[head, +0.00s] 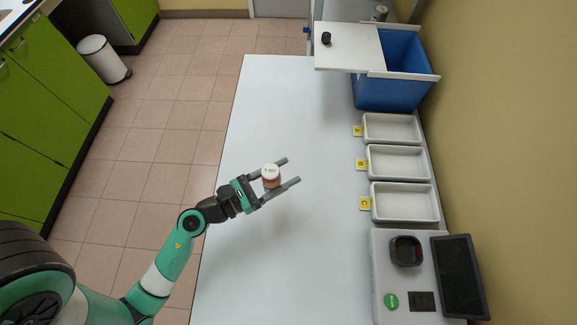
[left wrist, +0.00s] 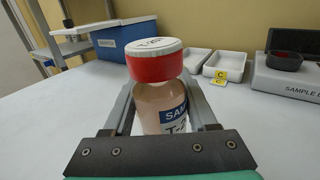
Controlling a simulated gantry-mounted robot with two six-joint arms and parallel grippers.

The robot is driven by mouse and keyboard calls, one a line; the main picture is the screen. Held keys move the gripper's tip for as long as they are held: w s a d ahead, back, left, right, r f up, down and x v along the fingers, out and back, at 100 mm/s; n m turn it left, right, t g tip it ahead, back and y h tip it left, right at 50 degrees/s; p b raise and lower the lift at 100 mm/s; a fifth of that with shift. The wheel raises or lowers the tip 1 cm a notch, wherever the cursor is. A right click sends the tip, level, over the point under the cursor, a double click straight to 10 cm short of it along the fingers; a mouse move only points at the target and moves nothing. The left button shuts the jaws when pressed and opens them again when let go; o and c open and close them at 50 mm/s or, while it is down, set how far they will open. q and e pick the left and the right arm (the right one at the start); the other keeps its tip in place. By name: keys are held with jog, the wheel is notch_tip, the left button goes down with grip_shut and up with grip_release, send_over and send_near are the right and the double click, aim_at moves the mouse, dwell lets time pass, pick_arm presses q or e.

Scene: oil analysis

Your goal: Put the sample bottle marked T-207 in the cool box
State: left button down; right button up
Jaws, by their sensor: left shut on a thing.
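The sample bottle (head: 271,175) has a white cap top with T-207 lettering and a red cap side. In the left wrist view the bottle (left wrist: 160,105) stands upright between the fingers, with a dark blue label partly reading "SAM" and "T-2". My left gripper (head: 279,174) is shut on it, over the middle of the white table. The blue cool box (head: 388,95) stands at the far right end of the table. Its white sliding lid (head: 349,45) is shifted left, so the right part of the box is open. My right gripper is not in view.
Three white trays (head: 403,220) with yellow letter tags line the table's right side. A grey analyser (head: 390,280) with a black cup (head: 405,251) and dark screen (head: 460,277) sits nearer. A small black object (head: 326,38) lies on the lid. The table's left half is clear.

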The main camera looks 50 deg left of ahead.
pick_arm(q)
jog(key=shift+w+f, duration=0.4)
jog(key=shift+f, duration=0.25)
jog(key=shift+w+a+f, duration=0.1)
jog(key=shift+w, duration=0.05)
jog(key=f+b, duration=0.3)
jog(key=f, duration=0.1)
jog(key=shift+w, duration=0.35)
jog(key=shift+r, duration=0.1)
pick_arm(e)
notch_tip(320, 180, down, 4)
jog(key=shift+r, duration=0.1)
pick_arm(q)
jog(key=shift+c, duration=1)
grip_release()
